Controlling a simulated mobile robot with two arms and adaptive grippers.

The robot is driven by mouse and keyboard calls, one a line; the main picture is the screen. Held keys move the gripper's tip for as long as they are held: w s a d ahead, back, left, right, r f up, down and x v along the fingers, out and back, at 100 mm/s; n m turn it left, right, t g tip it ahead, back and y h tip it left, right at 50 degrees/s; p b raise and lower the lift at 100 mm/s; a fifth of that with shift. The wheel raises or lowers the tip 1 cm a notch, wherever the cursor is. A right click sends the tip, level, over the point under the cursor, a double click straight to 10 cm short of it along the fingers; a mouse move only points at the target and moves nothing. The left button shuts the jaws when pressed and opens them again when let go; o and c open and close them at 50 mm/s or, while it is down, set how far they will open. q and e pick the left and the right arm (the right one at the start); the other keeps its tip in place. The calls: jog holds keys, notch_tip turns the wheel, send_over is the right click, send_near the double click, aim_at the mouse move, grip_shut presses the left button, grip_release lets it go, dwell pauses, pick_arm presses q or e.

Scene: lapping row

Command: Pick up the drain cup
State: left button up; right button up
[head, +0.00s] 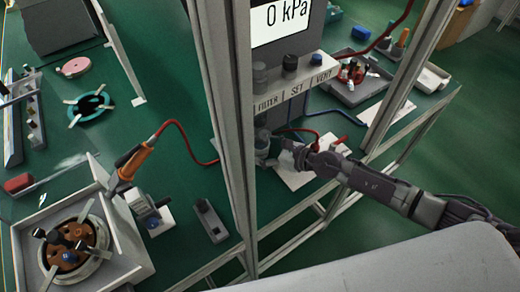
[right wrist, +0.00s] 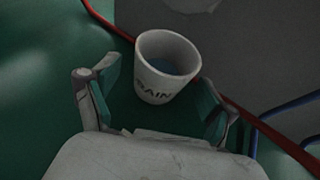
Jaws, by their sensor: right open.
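The drain cup (right wrist: 165,80) is a white, slightly tapered cup with dark lettering, of which "AIN" shows, and a bluish-grey inside. In the right wrist view it stands between and just beyond the open fingers of my right gripper (right wrist: 160,88); I cannot tell whether either finger touches it. In the head view my right gripper (head: 272,151) reaches in from the right, low under the labelled panel. There the cup cannot be made out, behind the gripper and the grey post. My left gripper does not show.
The grey post (head: 226,130) stands close beside my right gripper, with the panel (head: 292,84) of knobs above it. A red hose (right wrist: 270,130) and a blue hose (right wrist: 288,104) run near the cup. A grey tray (head: 352,92) lies behind; green bench is clear left of the cup.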

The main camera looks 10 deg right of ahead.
jog(key=shift+x, duration=1.1)
jog(key=shift+r, duration=0.1)
jog(key=shift+c, duration=0.2)
jog(key=c, duration=1)
jog(key=shift+d+r, duration=0.1)
